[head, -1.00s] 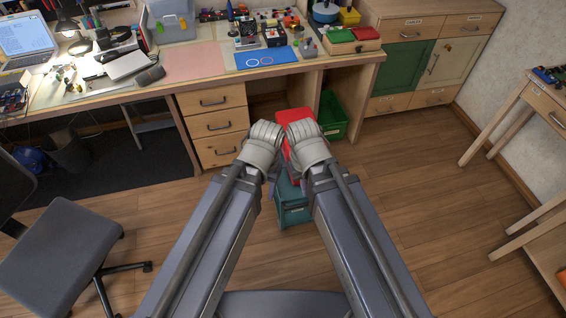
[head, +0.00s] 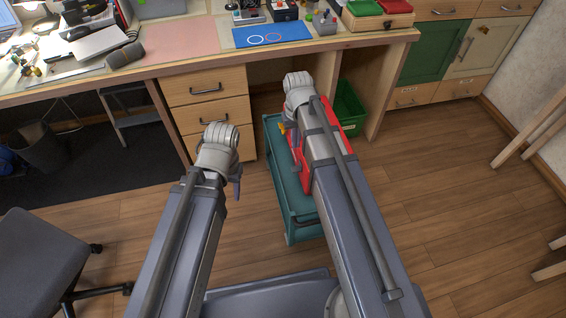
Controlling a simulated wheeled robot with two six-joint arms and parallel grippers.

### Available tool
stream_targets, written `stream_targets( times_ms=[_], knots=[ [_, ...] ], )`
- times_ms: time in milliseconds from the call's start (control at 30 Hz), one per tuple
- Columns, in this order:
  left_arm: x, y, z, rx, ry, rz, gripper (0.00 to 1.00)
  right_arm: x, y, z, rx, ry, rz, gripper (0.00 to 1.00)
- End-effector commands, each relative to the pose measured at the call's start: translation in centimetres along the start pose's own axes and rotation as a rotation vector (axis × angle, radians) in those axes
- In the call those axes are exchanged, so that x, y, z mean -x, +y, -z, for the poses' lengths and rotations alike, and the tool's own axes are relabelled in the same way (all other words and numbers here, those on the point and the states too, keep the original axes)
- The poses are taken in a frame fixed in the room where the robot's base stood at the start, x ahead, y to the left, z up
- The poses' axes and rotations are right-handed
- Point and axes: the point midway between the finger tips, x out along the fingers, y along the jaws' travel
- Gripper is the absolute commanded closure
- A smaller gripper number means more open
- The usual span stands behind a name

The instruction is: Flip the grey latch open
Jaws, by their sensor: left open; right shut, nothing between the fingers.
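I cannot make out a grey latch in the head view. A red object (head: 349,131) lies on the teal cart (head: 303,228) below the desk, partly covered by my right arm. My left gripper (head: 237,187) is open and hangs left of the cart, apart from it; its fingers are mostly hidden behind the wrist. My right gripper (head: 294,138) is shut and empty, over the cart beside the red object. Its fingertips are small and partly hidden, so I cannot tell whether they touch anything.
A wooden desk (head: 180,70) with drawers (head: 206,92) crosses the back. A green bin (head: 348,103) stands under it, behind the cart. A grey chair (head: 40,255) is at the lower left.

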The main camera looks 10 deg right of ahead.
Motion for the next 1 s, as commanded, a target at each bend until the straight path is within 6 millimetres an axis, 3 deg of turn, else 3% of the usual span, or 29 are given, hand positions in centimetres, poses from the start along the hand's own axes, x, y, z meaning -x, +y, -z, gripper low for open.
stream_targets(
  times_ms=[633, 1000],
  knots=[
    [-1.0, 0.1, 0.1, 0.0, 0.0, 0.0, 0.5, -1.0, 0.5, 0.4, -0.009, 0.002, 0.002, 1.0],
    [-4.7, 0.4, 0.3, 0.0, 0.0, 0.0, 0.5, -4.7, 0.5, 0.4, -0.009, 0.002, 0.002, 1.0]
  ],
)
